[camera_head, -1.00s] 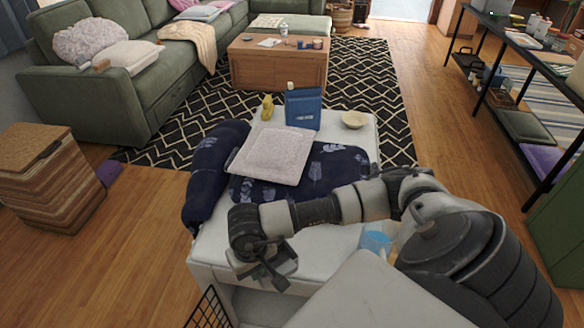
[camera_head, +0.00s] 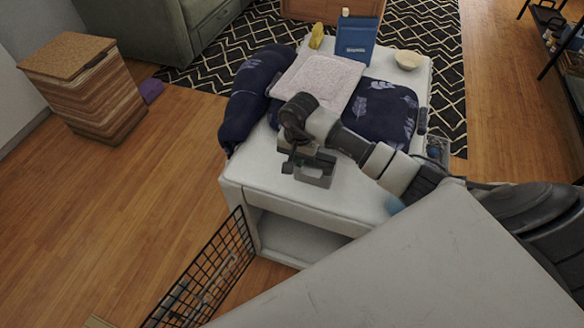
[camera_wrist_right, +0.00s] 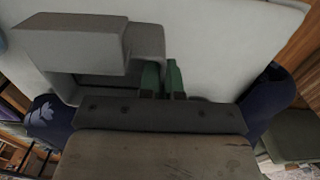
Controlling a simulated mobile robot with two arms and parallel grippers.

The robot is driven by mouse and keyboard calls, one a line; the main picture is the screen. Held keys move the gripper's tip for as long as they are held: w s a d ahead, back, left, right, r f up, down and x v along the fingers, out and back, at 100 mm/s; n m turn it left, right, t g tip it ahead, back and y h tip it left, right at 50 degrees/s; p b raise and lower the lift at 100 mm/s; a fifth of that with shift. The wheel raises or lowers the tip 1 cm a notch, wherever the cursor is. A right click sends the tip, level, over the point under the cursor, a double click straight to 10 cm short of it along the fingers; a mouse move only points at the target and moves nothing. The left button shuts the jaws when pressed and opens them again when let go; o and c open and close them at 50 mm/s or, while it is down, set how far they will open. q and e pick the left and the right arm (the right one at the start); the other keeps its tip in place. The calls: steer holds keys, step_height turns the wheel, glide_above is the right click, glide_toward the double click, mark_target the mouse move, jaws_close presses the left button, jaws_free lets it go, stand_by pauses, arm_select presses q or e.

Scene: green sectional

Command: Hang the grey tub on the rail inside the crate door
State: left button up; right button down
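The grey tub (camera_head: 315,174) is a small squarish box with an opening, above the front part of the white crate's top. It fills the upper left of the right wrist view (camera_wrist_right: 85,38). My right gripper (camera_head: 300,158) is at the tub, and its two green fingers (camera_wrist_right: 162,80) are close together on the tub's edge. The white crate (camera_head: 330,205) has an open front. Its black wire door (camera_head: 215,275) stands swung open at the lower left. I cannot make out the rail on the door. My left gripper is not in view.
A wicker hamper (camera_head: 85,90) stands at the left.

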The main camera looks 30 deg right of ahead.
steer(key=shift+w+a+f, duration=0.3)
steer(key=shift+a+f, duration=0.2)
steer(key=shift+a, duration=0.35)
step_height(320, 180, down, 3)
steer(key=shift+a+f, duration=0.1)
steer(key=shift+f, duration=0.45)
steer(key=shift+f, duration=0.1)
steer(key=c, duration=1.8)
jaws_free()
steer(key=shift+f, duration=0.1)
steer(key=o, duration=0.5)
